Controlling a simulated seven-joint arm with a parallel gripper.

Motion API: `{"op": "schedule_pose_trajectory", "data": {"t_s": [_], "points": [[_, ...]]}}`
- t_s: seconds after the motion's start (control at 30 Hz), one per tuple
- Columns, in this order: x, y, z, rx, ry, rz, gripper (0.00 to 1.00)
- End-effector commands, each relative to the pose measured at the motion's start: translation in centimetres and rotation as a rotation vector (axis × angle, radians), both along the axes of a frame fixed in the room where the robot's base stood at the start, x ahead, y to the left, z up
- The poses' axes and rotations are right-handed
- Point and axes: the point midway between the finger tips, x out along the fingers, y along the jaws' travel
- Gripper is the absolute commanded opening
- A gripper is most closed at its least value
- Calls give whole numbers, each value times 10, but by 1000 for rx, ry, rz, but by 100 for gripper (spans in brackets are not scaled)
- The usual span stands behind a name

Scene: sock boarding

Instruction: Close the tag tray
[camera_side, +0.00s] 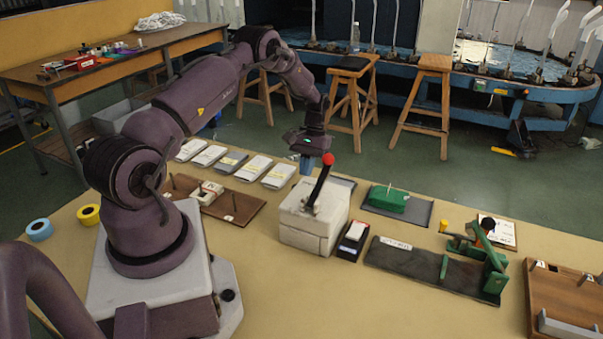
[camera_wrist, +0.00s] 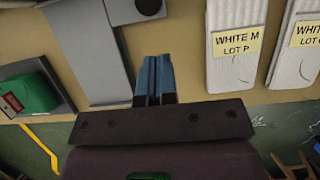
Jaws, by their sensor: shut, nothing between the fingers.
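A white box (camera_side: 312,216) with a black lever and red knob (camera_side: 328,159) stands mid-table. A flat grey piece (camera_side: 343,186) lies at its far side, partly hidden by the box and lever. It looks like the tag tray, sticking out, but no label shows. The wrist view shows a long grey piece (camera_wrist: 88,62) reaching towards the far table edge. My gripper (camera_side: 306,173) is shut and empty, pointing down behind the box. Its blue fingers (camera_wrist: 154,64) show right of the grey piece in the wrist view, apart from it in the picture; their height is unclear.
Several labelled white socks (camera_wrist: 233,75) lie to one side. A green block (camera_side: 388,199) on a dark mat is on the other. A small black holder (camera_side: 353,240) stands beside the white box. A green-framed fixture (camera_side: 485,262) is further right. The far table edge is close to my gripper.

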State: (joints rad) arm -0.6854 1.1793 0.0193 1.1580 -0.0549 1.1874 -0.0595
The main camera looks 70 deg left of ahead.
Motion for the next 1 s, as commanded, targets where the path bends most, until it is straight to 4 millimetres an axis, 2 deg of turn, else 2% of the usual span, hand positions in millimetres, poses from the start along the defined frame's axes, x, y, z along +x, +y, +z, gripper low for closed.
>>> {"op": "schedule_pose_trajectory", "data": {"t_s": [0.33,0.8,1.0], "points": [[-19,-20,2,2,-2,-1,0],[-22,-23,2,2,-2,-1,0],[-38,-39,2,-1,-1,-1,0]]}}
